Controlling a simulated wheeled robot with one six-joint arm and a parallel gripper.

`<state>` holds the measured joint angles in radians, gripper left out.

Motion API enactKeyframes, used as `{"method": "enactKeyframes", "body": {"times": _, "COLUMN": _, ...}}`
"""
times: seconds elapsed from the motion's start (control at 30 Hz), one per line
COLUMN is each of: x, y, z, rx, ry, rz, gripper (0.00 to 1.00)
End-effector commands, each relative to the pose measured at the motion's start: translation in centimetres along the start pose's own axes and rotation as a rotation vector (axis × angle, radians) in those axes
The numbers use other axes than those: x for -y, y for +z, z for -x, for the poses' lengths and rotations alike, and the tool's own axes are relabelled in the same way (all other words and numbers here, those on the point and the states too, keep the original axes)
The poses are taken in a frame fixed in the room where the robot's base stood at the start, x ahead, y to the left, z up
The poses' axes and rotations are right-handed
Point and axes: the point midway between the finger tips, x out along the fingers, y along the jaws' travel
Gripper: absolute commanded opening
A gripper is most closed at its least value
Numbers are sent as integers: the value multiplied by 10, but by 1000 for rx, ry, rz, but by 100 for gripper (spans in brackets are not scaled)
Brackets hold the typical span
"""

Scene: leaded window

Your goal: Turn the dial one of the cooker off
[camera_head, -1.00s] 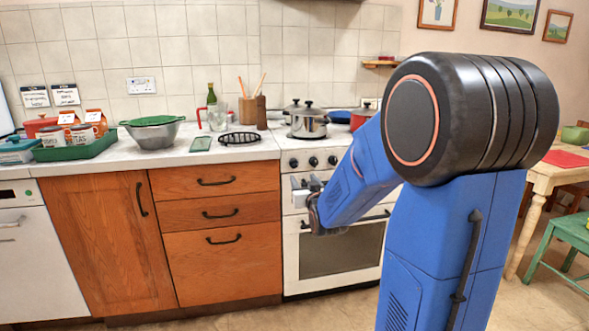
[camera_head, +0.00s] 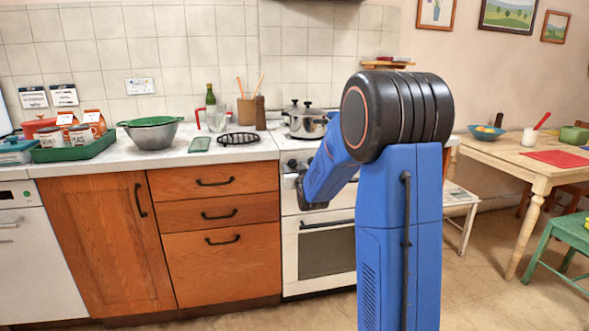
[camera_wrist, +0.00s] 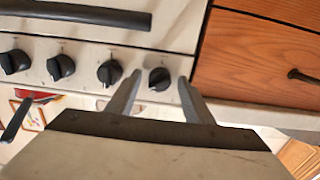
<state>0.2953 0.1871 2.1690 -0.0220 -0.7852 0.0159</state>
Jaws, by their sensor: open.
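The white cooker (camera_head: 327,255) stands right of the wooden drawers, partly behind my arm. In the wrist view, a row of black dials runs along its pale front panel. The dial at the drawer end (camera_wrist: 159,79) sits between the fingertips of my gripper (camera_wrist: 157,90). The fingers are open, one on each side of it, and I cannot tell whether they touch it. The neighbouring dial (camera_wrist: 110,72) is just outside the left finger. In the head view, my arm hides most of the dials.
The oven handle (camera_wrist: 75,12) crosses the top of the wrist view. A steel pot (camera_head: 308,122) stands on the hob. Wooden drawers (camera_head: 220,235) adjoin the cooker. A table (camera_head: 520,162) and green chair (camera_head: 570,230) stand at the right.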

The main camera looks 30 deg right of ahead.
Motion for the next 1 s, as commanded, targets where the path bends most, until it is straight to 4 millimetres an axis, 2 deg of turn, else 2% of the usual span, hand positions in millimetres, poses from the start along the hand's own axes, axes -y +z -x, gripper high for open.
{"method": "enactKeyframes", "body": {"times": 0.23, "x": 0, "y": 0, "z": 0, "rx": 0, "ry": 0, "rz": 0, "gripper": 47}}
{"method": "enactKeyframes", "body": {"times": 0.27, "x": 0, "y": 0, "z": 0, "rx": 0, "ry": 0, "rz": 0, "gripper": 42}}
{"method": "enactKeyframes", "body": {"times": 0.4, "x": 0, "y": 0, "z": 0, "rx": 0, "ry": 0, "rz": 0, "gripper": 9}}
{"method": "enactKeyframes", "body": {"times": 0.43, "x": 0, "y": 0, "z": 0, "rx": 0, "ry": 0, "rz": 0, "gripper": 6}}
{"method": "enactKeyframes", "body": {"times": 0.77, "x": 0, "y": 0, "z": 0, "rx": 0, "ry": 0, "rz": 36, "gripper": 6}}
{"method": "enactKeyframes", "body": {"times": 1.0, "x": 0, "y": 0, "z": 0, "rx": 0, "ry": 0, "rz": 169, "gripper": 6}}
